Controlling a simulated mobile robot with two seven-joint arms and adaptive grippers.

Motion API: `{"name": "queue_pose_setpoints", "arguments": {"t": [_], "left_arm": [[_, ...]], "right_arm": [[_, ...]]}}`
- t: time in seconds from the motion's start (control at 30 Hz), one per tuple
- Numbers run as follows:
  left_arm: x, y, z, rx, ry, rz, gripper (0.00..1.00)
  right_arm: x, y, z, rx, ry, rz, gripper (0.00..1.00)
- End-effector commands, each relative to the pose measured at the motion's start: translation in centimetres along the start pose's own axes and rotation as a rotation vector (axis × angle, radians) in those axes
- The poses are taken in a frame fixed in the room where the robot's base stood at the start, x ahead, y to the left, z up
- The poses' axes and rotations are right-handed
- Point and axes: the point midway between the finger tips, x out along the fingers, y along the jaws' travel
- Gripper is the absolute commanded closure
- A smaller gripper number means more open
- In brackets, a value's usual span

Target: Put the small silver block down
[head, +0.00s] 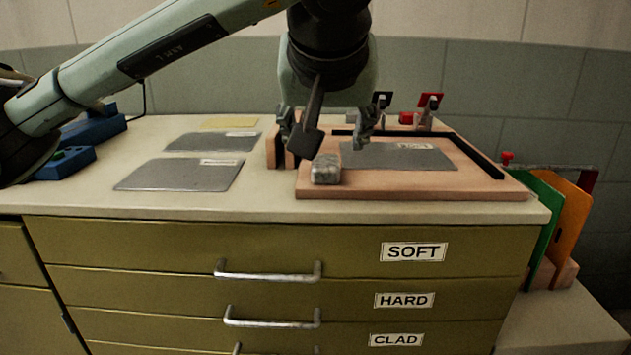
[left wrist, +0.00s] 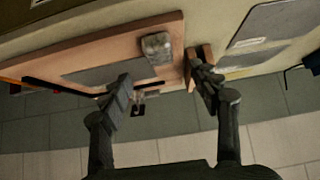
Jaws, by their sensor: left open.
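The small silver block (head: 326,169) rests at the front left corner of the pinkish wooden board (head: 420,188), next to a grey metal sheet (head: 405,156) on that board. In the left wrist view the block (left wrist: 157,47) lies on the board near its end, ahead of the fingers. My left gripper (head: 325,125) is open and empty, above and behind the block, with its fingers apart. In the left wrist view its two fingers (left wrist: 165,90) show spread, with nothing between them touching. My right gripper is in neither view.
Two grey sheets (head: 180,174) and a yellow sheet (head: 229,123) lie on the left of the countertop. Clamps with red handles (head: 430,101) stand at the board's back. Blue tools (head: 65,163) sit at far left. Green and orange panels (head: 566,215) stand at right. Labelled drawers are below.

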Motion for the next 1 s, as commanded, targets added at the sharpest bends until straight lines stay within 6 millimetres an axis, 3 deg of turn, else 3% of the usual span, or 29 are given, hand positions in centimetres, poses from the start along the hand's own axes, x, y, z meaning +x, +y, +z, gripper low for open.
{"name": "queue_pose_setpoints", "arguments": {"t": [0.53,0.87,1.0], "left_arm": [[6.8,-0.1,0.3,-0.001,-0.001,-0.001,0.38],[7.7,-0.1,0.3,0.001,0.003,-0.001,0.38],[7.7,-0.1,0.3,0.000,0.002,-0.001,0.54]], "right_arm": [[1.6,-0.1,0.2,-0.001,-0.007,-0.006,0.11],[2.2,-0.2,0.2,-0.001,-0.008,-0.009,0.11],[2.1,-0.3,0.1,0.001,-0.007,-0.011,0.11]]}}
